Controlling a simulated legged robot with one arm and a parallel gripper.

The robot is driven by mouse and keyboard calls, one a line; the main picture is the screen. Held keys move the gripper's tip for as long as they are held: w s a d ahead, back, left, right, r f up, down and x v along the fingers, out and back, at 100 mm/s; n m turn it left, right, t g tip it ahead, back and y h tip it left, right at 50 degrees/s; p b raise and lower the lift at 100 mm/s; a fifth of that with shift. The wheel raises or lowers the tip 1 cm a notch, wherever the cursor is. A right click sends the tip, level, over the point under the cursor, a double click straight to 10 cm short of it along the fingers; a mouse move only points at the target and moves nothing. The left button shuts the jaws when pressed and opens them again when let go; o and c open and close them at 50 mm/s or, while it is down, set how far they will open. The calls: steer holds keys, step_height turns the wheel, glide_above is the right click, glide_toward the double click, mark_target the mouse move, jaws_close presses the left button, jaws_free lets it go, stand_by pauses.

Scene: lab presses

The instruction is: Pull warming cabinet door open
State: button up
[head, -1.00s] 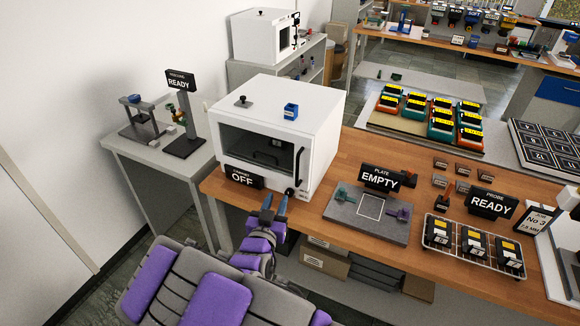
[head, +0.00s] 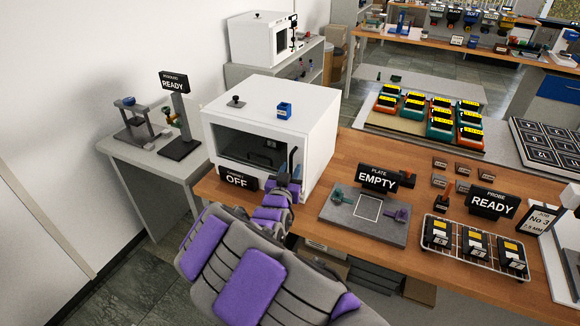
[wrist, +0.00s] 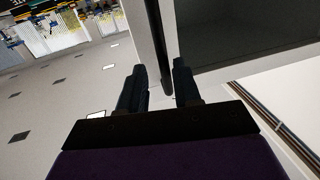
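The white warming cabinet (head: 318,125) stands on the left end of the wooden bench, its door (head: 250,148) shut, with a dark window. The dark upright door handle (head: 292,158) is at the door's right side, partly hidden by my gripper (head: 294,174). In the wrist view, my gripper (wrist: 158,82) has its two dark fingers apart. The dark handle bar (wrist: 160,50) runs down into the gap between them. The gripper is open around the handle's end; I cannot tell whether either finger touches it.
An "OFF" sign (head: 237,181) stands before the cabinet's lower left corner. The plate fixture (head: 345,225) with its "EMPTY" sign is to the right. A grey side table (head: 135,155) stands on the left. Floor is clear at lower left.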

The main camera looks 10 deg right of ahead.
mark_target(291, 166)
steer(key=shift+w+d, duration=0.7)
steer(key=shift+w, duration=0.45)
steer(key=shift+w+a, duration=0.35)
steer(key=shift+a, duration=0.15)
steer(key=shift+d, duration=0.4)
steer(key=shift+c, duration=1.3)
steer(key=shift+a, duration=0.2)
steer(key=c, duration=0.3)
steer(key=shift+a, duration=0.2)
jaws_close()
